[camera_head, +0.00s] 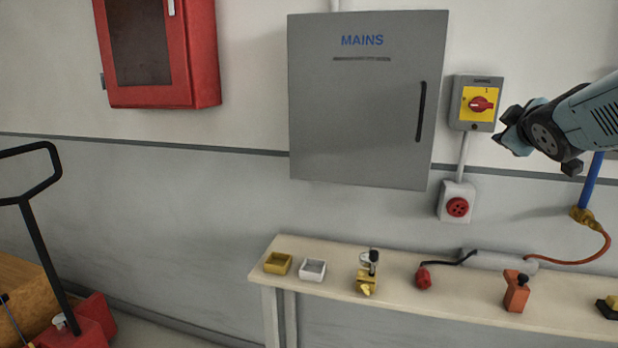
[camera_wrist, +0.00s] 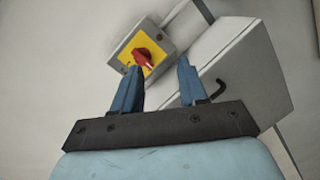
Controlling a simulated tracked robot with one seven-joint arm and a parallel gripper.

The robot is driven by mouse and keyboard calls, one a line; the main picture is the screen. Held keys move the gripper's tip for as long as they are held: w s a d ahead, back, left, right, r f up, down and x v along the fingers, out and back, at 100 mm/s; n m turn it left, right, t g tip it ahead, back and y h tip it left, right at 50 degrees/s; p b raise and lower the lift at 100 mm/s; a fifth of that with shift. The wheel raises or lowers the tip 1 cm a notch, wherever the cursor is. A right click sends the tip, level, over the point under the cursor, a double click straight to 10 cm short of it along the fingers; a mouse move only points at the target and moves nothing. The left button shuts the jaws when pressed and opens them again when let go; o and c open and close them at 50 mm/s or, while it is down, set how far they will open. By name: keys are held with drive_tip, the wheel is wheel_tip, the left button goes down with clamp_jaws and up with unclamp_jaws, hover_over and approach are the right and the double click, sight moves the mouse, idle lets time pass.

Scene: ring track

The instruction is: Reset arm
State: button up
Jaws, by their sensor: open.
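My gripper (camera_wrist: 158,82) is open and empty in the wrist view, its two blue fingers apart. Beyond the fingertips is a grey switch box with a yellow plate (camera_wrist: 127,52) and a red rotary knob (camera_wrist: 143,58). The left fingertip overlaps the knob's lower edge in the picture; I cannot tell whether they touch. In the head view my gripper (camera_head: 507,130) is at the right, beside the switch box (camera_head: 462,123), with its fingertips apart from the red knob (camera_head: 481,104).
A grey MAINS cabinet (camera_head: 350,120) hangs left of the switch box, shut. A red socket (camera_head: 457,207) is below it. A narrow bench (camera_head: 400,309) holds small trays, a red plug (camera_head: 424,278) and an orange tool (camera_head: 516,292). A red cabinet (camera_head: 200,60) hangs far left.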

drive_tip(key=s+a+f+m+g+y, duration=0.2)
drive_tip(key=s+a+f+m+g, duration=0.2)
drive_tip(key=s+a+f, duration=0.3)
drive_tip(key=s+a+f+m+g+y, duration=0.2)
drive_tip(key=s+a+f+m+g, duration=0.2)
drive_tip(key=s+a, duration=0.6)
wheel_tip(320, 180, down, 3)
drive_tip(key=shift+s+a+r+g, duration=0.15)
drive_tip(key=shift+s+a+g, duration=0.15)
drive_tip(key=shift+g, duration=0.3)
drive_tip(key=shift+d, duration=0.1)
drive_tip(key=shift+c, duration=0.2)
